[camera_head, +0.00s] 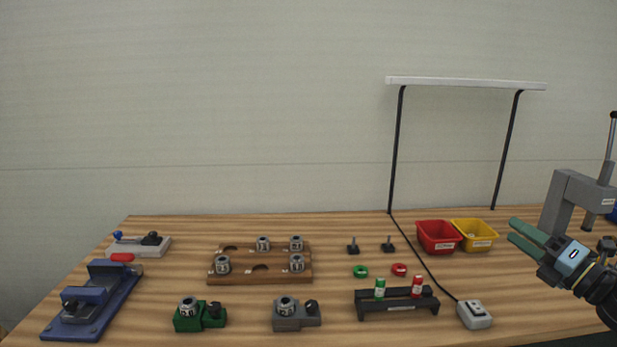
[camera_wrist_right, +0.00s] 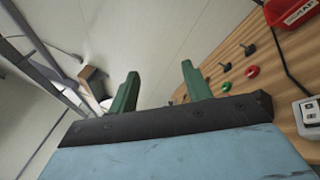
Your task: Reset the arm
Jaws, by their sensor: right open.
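My right gripper (camera_head: 524,232) comes in from the right edge in the head view, above the right part of the table. Its two green fingers point left and are apart, with nothing between them. In the right wrist view the same fingers (camera_wrist_right: 158,88) stand apart and empty, with wall and table edge beyond. My left gripper is in neither view.
The grey press (camera_head: 560,205) stands close behind my right gripper. Red bin (camera_head: 437,248), yellow bin (camera_head: 485,244), white switch box (camera_head: 474,321) and black bottle rack (camera_head: 397,310) are to its left. Brown die boards (camera_head: 240,277) and a blue vise (camera_head: 100,312) lie farther left.

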